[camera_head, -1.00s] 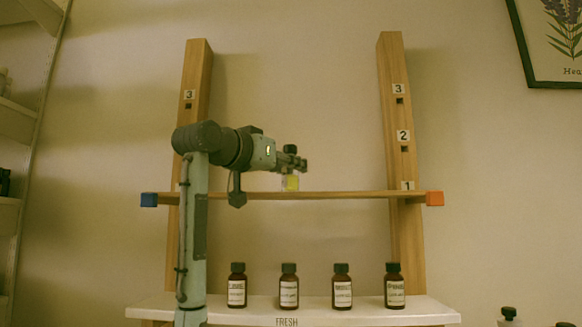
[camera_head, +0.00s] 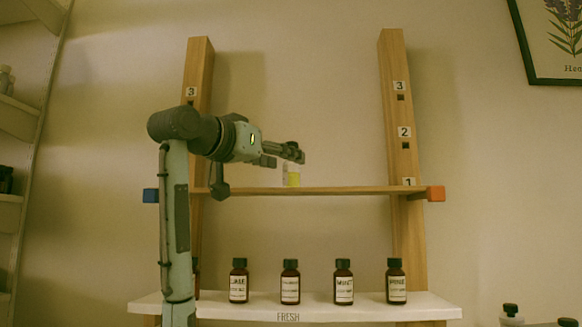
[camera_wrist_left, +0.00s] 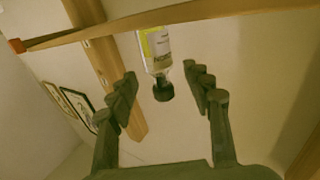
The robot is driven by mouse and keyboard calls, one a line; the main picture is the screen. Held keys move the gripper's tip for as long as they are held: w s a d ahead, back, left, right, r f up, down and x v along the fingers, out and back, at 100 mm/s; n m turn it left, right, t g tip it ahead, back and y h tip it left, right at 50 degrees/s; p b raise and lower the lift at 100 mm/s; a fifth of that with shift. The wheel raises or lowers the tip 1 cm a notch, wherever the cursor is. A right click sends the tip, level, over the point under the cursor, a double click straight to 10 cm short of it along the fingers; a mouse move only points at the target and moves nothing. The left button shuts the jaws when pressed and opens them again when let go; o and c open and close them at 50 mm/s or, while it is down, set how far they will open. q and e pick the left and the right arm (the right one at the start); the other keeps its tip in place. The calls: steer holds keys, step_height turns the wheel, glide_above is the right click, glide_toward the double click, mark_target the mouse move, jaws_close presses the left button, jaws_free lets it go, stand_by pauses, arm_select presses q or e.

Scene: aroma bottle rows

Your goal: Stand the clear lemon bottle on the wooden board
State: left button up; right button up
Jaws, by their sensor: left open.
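The clear lemon bottle (camera_head: 293,178), with a yellow label and dark cap, stands upright on the wooden board (camera_head: 350,190) between two posts. In the head view, my left gripper (camera_head: 283,155) is in front of its upper part and hides the cap. In the left wrist view, the bottle (camera_wrist_left: 157,50) appears cap-down, its base at the board (camera_wrist_left: 215,10). The open fingers of my left gripper (camera_wrist_left: 162,76) lie on both sides of its cap and neck, with gaps visible. My right gripper is not in view.
Several brown bottles (camera_head: 290,282) stand on a white lower shelf (camera_head: 370,308) marked FRESH. A blue block (camera_head: 150,196) and an orange block (camera_head: 435,193) sit at the board's ends. The board right of the lemon bottle is clear.

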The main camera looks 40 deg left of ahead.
arm_select(q)
steer(key=s+b, duration=0.1)
steer(key=s, duration=0.6)
steer(key=shift+s, duration=0.4)
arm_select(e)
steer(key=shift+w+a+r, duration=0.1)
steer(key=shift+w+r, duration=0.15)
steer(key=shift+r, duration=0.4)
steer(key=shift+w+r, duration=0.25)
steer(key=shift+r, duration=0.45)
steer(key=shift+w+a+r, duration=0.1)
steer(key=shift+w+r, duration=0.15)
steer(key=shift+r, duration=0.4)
